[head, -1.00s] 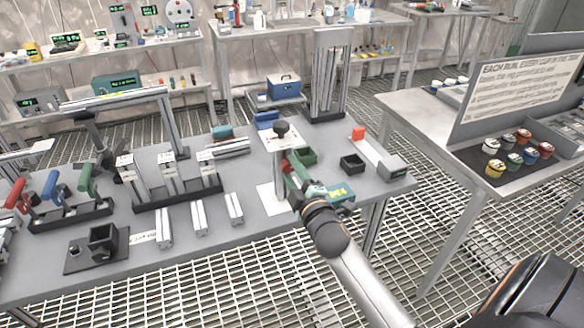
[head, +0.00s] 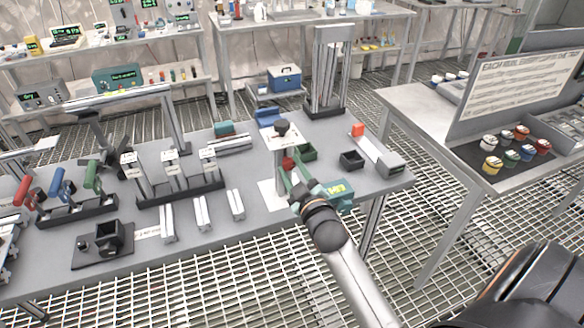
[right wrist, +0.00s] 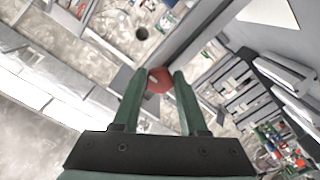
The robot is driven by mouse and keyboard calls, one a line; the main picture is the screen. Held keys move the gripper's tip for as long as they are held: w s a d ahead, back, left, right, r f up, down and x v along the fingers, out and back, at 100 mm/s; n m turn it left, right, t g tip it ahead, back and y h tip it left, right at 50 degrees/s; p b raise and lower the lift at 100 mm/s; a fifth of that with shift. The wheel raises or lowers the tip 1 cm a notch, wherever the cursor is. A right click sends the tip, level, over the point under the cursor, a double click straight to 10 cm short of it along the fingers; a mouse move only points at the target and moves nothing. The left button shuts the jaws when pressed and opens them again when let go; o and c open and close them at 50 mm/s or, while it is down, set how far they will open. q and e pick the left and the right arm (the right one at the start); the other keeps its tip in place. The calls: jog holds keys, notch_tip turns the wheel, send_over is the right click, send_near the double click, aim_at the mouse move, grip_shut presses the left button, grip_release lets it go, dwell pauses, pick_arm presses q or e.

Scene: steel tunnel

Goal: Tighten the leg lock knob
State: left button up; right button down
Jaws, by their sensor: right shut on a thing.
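The leg lock knob (head: 287,163) is a small red knob on the side of a short upright post on the grey bench. The post has a pale top plate (head: 286,143) with a black knob (head: 282,126) above it and a white sheet (head: 268,193) at its foot. My right gripper (head: 289,169) reaches in from the front right with green fingers and is shut on the red knob. In the right wrist view the red knob (right wrist: 158,79) sits between the two fingertips. The knob's marks and its thread are too small to see. My left gripper is not in view.
Short metal profiles (head: 202,212) lie left. The bench's front edge (head: 150,265) is mostly clear.

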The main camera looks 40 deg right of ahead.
dwell(0.3)
jog(key=shift+c, duration=2.2)
grip_release()
